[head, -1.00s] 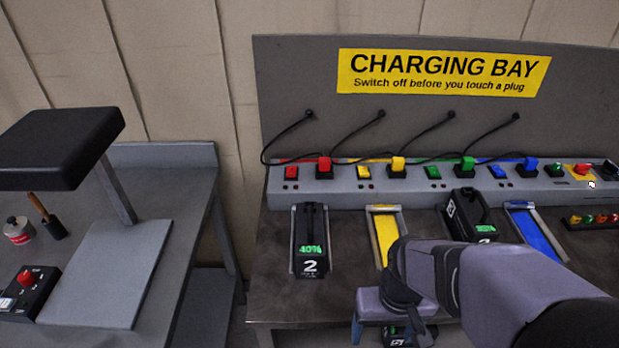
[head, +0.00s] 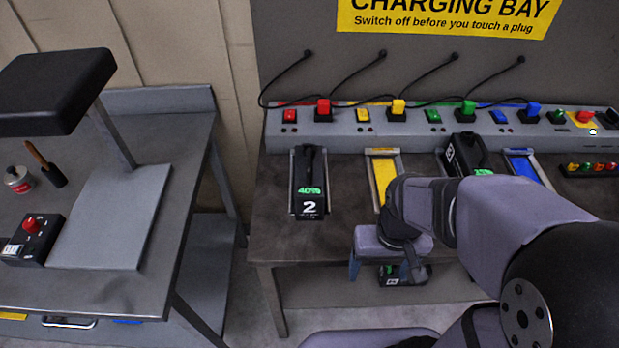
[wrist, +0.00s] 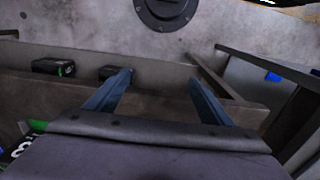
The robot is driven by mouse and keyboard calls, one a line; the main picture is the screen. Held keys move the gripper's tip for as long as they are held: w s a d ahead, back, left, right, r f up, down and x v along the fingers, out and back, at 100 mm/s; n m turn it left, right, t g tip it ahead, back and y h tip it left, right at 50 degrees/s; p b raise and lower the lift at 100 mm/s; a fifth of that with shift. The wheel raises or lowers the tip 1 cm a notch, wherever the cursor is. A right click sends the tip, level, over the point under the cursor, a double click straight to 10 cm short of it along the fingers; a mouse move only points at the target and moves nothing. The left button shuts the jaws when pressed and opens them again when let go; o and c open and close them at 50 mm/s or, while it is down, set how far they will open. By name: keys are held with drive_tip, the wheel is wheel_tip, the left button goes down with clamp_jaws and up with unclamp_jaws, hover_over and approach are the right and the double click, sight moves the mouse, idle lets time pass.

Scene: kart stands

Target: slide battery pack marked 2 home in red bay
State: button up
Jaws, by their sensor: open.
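The battery pack marked 2 (head: 309,187) is black, with a handle on top and a green 40% readout. It lies lengthwise in the leftmost bay, in line with the red plug and red switch, between grey side rails (head: 292,190). The pack hides the bay floor, so I cannot tell whether it is fully seated. My gripper (head: 388,268) is open, in front of the bench edge, to the right of and nearer than the pack. In the wrist view, the two blue-grey fingers (wrist: 160,85) are spread with nothing between them.
The yellow bay (head: 384,175) is empty. Another pack (head: 465,153) sits in the green bay; the blue bay (head: 525,167) looks empty. A dark pack (head: 405,276) shows low behind my gripper. A side bench (head: 190,150) stands left, across a gap.

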idle(0.3)
drive_tip(key=shift+a+r, duration=0.15)
drive_tip(key=shift+a, duration=0.05)
drive_tip(key=c, duration=1)
drive_tip(key=shift+s+a+r+n+p, duration=0.1)
drive_tip(key=shift+a+n+p, duration=0.2)
drive_tip(key=shift+a+p, duration=0.1)
drive_tip(key=c, duration=0.5)
drive_tip(key=shift+s+a+n+g+p, duration=0.25)
drive_tip(key=shift+s+a+n+p, duration=0.15)
drive_tip(key=shift+a, duration=0.25)
drive_tip(key=shift+s+a+n+g+p, duration=0.25)
drive_tip(key=shift+a+n+p, duration=0.15)
drive_tip(key=shift+a, duration=0.2)
clamp_jaws()
drive_tip(key=w+a+r+m+t+p, duration=0.1)
drive_tip(key=w+a+r+m+p, duration=0.1)
drive_tip(key=w+a+r, duration=0.4)
drive_tip(key=shift+w+a, duration=2.3)
drive_tip(key=shift+w, duration=1.15)
